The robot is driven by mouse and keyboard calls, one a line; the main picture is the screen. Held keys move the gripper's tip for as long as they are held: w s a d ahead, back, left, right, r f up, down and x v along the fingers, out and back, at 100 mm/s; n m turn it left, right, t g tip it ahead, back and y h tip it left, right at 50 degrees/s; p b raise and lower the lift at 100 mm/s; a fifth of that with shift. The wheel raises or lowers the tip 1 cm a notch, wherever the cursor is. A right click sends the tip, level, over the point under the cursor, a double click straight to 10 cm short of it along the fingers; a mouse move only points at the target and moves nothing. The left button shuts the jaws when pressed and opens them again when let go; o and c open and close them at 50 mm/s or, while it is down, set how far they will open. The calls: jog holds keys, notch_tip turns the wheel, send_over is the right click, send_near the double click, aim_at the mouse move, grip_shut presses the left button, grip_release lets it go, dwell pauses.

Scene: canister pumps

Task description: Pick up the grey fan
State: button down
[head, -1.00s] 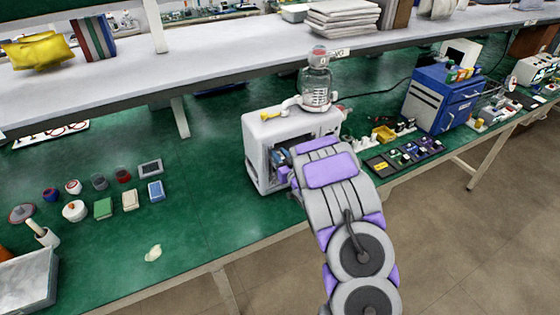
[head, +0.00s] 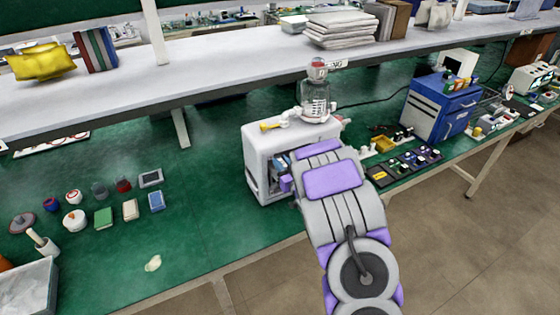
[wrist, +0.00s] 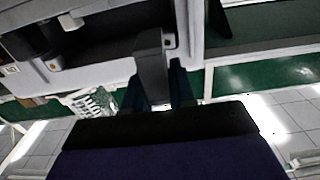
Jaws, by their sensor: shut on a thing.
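The white pump housing (head: 262,163) stands on the green bench with its front open and a clear canister (head: 316,100) on top. My gripper (head: 285,180) is at this opening, mostly hidden behind my arm in the head view. In the wrist view, my dark fingers (wrist: 158,92) are shut on a grey upright piece (wrist: 151,58), which seems to be the grey fan. It is close to the housing's open front (wrist: 100,55). I cannot tell whether it still touches the housing. The fan is not clearly visible in the head view.
Small jars and boxes (head: 103,217) stand on the bench at left. A blue drawer cabinet (head: 442,105) and a dark parts tray (head: 405,165) are at right. A grey shelf (head: 215,75) runs above the bench. Bench space left of the housing is clear.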

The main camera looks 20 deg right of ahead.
jog(key=s+a+r+p, duration=0.1)
jog(key=s+a+p, duration=0.1)
jog(key=s+p, duration=1)
jog(key=shift+s+p, duration=0.3)
jog(key=shift+s, duration=0.15)
